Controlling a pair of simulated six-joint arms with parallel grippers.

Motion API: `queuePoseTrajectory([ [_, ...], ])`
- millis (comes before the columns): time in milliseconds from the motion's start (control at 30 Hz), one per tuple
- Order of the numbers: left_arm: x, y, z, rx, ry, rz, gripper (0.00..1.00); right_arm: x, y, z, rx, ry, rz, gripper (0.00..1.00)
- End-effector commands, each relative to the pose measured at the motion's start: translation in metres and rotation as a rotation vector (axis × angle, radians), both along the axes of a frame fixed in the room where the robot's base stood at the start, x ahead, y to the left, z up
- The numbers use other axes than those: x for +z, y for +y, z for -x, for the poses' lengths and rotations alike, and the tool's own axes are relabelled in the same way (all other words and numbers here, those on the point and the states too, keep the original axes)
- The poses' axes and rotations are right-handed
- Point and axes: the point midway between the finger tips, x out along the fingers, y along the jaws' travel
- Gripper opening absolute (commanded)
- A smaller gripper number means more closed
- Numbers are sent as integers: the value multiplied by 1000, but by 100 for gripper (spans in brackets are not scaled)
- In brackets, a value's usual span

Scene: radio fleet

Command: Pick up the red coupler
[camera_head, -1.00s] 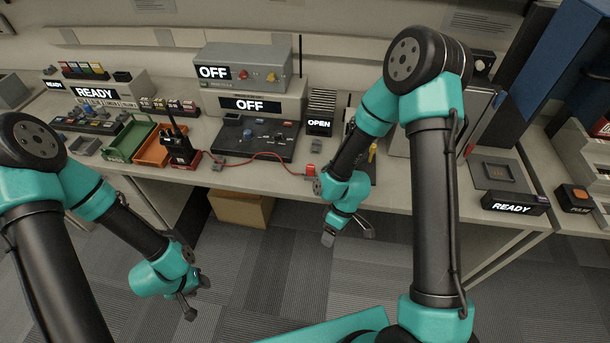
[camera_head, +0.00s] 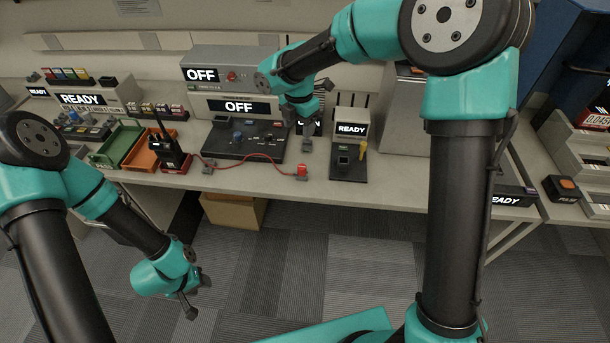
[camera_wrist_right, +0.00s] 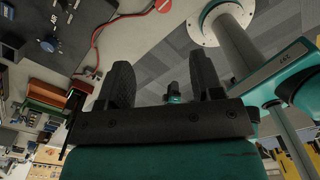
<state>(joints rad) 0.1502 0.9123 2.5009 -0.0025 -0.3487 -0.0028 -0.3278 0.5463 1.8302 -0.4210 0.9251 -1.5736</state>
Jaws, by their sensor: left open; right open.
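The red coupler (camera_head: 302,170) stands near the front edge of the bench, at the right end of a red cable (camera_head: 255,157). In the right wrist view a red piece (camera_wrist_right: 163,5) at the top edge appears to be this coupler, partly cut off. My right gripper (camera_head: 300,127) is open and empty, raised above the bench behind the coupler and apart from it. Its two spread fingers (camera_wrist_right: 162,82) show in the right wrist view with nothing between them. My left gripper (camera_head: 198,297) is open and empty, low in front of the bench, over the floor.
A dark panel (camera_head: 226,150) with knobs lies left of the coupler. A black radio (camera_head: 168,150) and an orange tray (camera_head: 142,152) are further left. Right of the coupler stands a READY unit (camera_head: 350,155) with a yellow key. The bench around the coupler's front is bare.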

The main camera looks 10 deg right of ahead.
Motion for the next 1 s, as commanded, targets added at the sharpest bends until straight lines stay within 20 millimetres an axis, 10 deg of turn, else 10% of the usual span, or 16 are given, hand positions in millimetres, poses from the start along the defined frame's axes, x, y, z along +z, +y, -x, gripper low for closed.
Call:
queuePoseTrajectory([
  [267, 0, 0, 0, 0, 0, 0, 43, -9, 0, 0, -3, 3, 0, 60],
  [1000, 0, 0, 0, 0, 0, 0, 43, -121, -1, 1, -4, 4, -1, 60],
])
